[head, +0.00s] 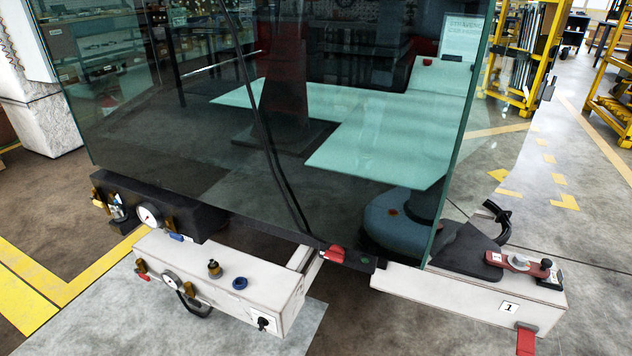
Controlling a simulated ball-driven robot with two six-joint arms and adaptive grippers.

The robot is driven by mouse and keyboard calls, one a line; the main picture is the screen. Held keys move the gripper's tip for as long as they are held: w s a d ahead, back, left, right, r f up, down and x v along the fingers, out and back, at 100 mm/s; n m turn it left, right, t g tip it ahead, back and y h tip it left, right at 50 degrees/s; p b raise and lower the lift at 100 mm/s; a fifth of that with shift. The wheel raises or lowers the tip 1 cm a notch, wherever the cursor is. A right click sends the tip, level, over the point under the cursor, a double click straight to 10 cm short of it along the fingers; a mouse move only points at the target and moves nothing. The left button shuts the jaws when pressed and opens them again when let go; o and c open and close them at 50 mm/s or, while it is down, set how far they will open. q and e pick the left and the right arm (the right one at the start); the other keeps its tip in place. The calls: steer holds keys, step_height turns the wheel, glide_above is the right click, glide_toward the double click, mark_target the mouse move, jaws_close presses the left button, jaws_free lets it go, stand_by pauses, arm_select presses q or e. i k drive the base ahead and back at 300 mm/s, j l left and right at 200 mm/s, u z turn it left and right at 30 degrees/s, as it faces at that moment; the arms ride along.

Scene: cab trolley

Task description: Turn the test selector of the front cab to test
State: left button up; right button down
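A large glass-walled cab (180,110) fills the middle of the head view, with a pale green panel (380,130) inside. At its lower front a white box (215,275) carries a gauge (172,281), a brass fitting (214,268) and a blue knob (239,283). A small black knob on a white plate (264,322) sits on its end face; it may be the test selector, but its markings are too small to read. A white beam marked "1" (460,290) bears a red lever (520,262) with a black knob. Neither gripper is in view.
A dark box with a gauge (149,215) stands behind the white box. A red tab (526,342) hangs from the white beam, and a black curved hook (497,220) rises above it. Yellow racks (525,60) stand at the back right.

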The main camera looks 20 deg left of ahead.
mark_target(262, 322)
steer(key=u, duration=1.1)
